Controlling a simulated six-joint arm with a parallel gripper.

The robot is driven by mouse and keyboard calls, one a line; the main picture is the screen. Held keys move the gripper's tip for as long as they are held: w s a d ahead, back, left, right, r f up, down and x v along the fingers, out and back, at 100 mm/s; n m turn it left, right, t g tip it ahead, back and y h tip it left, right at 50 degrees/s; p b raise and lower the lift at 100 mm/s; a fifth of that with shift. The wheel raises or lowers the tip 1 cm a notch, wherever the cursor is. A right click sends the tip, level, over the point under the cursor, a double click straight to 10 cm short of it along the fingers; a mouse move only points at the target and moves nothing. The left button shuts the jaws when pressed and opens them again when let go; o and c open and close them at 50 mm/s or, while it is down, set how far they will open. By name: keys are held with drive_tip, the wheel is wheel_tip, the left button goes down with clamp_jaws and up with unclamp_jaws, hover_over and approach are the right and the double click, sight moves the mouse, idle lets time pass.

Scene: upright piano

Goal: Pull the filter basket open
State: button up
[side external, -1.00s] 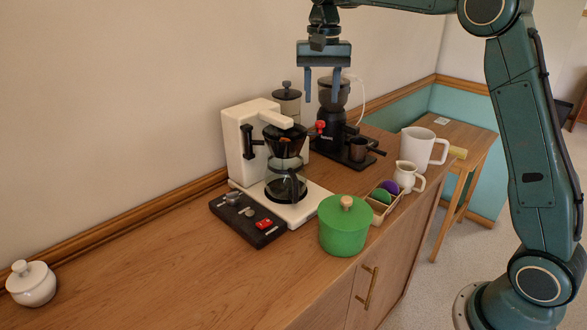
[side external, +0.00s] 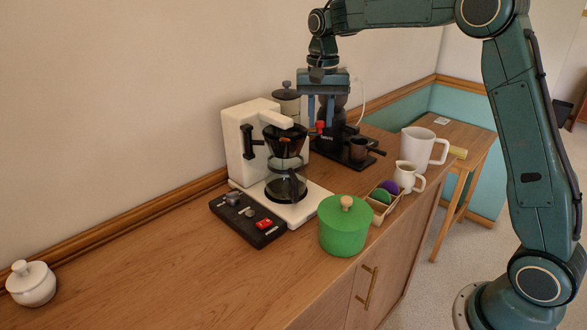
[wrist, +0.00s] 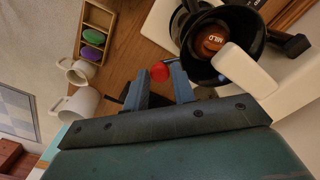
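The coffee maker (side external: 236,152) is white and stands against the wall. Its filter basket (side external: 286,143) is a black cone above the glass carafe (side external: 288,184); in the wrist view the basket (wrist: 190,48) is round, with a brown disc marked MILD inside. A red knob (side external: 320,125) sits at the basket's right side and also shows in the wrist view (wrist: 160,72). My gripper (side external: 320,119) points down just over the knob, one finger on each side. The fingers are apart; in the wrist view the knob lies between the tips of my gripper (wrist: 160,78). Contact cannot be told.
A white mug (side external: 417,150), a small jug (side external: 405,178), a wooden tray (side external: 380,208) and a green pot (side external: 343,232) stand to the right and front. A switch panel (side external: 248,222) lies in front.

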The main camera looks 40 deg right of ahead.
clamp_jaws()
drive_tip(key=shift+s+a, duration=0.15)
drive_tip(key=s+a+m, duration=0.1)
drive_tip(key=a+m, duration=1.4)
drive_tip(key=a, duration=0.6)
drive_tip(key=shift+s+a+m, duration=0.15)
drive_tip(key=shift+m, duration=0.15)
idle(0.7)
idle(0.4)
